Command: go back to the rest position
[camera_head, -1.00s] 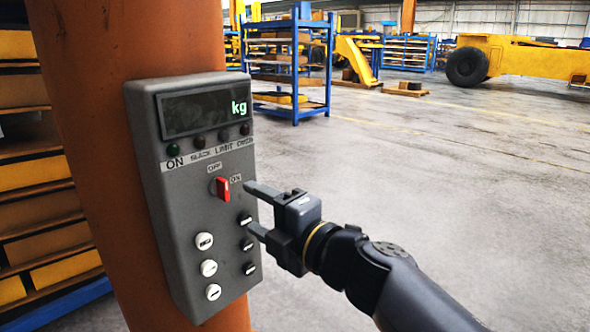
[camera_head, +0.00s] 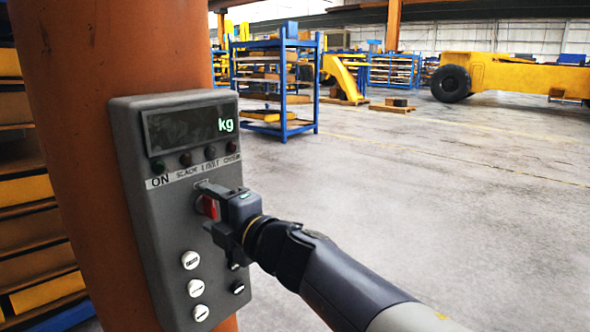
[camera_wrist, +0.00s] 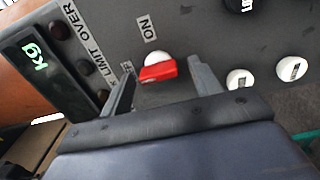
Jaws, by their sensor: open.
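A grey control box (camera_head: 150,240) is fixed to an orange column. Its dark display (camera_head: 185,130) shows "kg" and no digits that I can make out. A red switch (camera_head: 210,207) sits below the row of lamps, partly hidden by my gripper. My gripper (camera_head: 203,205) is in front of the box at the switch. In the wrist view my gripper (camera_wrist: 160,85) is open, with the red switch (camera_wrist: 158,71) between its two fingers, near the "ON" label. I cannot tell whether a finger touches the switch.
White buttons (camera_head: 196,288) and dark buttons (camera_head: 238,287) lie lower on the box. The orange column (camera_head: 75,80) stands behind it. A blue rack (camera_head: 285,85) and a yellow vehicle (camera_head: 510,75) stand farther back. The floor (camera_head: 430,190) to the right is clear.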

